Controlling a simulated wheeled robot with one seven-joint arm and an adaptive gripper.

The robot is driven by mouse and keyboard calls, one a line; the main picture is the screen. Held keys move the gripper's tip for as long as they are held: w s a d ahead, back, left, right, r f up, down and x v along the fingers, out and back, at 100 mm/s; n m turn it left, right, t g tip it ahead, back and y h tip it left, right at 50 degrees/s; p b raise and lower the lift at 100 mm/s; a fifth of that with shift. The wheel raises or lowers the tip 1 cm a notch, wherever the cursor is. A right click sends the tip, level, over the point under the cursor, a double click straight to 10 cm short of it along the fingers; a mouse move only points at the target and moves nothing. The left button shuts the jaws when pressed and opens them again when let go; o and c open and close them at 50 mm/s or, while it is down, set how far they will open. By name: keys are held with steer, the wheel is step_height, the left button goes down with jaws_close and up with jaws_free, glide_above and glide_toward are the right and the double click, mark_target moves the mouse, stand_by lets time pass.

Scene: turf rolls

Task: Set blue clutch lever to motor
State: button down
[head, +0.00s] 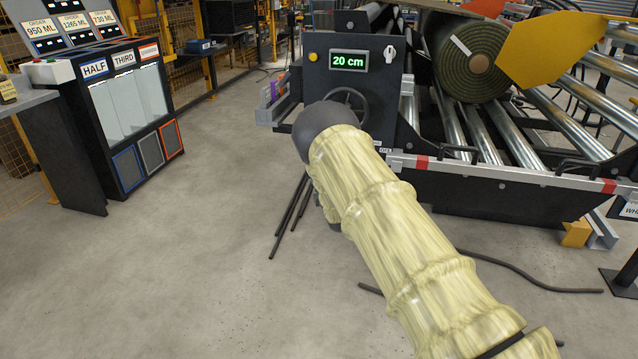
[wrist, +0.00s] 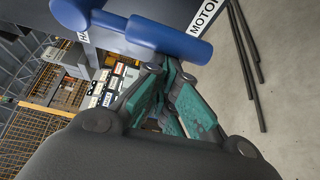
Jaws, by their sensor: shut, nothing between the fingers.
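The blue clutch lever (wrist: 168,38) shows in the wrist view, across the top. It has a rounded knob at the left and a thick cylindrical handle at the right. A white label reading MOTOR (wrist: 207,14) is on the dark panel just above the handle's right end. Another label, partly hidden by the lever, sits at the left (wrist: 82,24). My gripper (wrist: 168,100), with teal fingers, is shut and empty just below the handle; I cannot tell whether it touches. In the head view my arm hides the gripper and the lever.
The dark machine housing (head: 375,90) carries a display reading 20 cm and a handwheel. A turf roll (head: 470,60) rests on metal rollers to its right. An order stand (head: 125,100) is at the left. The floor at left is clear.

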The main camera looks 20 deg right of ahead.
steer(key=w+a, duration=0.2)
steer(key=a, duration=0.2)
steer(key=s+p, duration=0.1)
steer(key=s, duration=0.9)
steer(key=shift+s+a+p, duration=0.15)
steer(key=shift+s+p, duration=0.05)
steer(key=shift+p, duration=0.15)
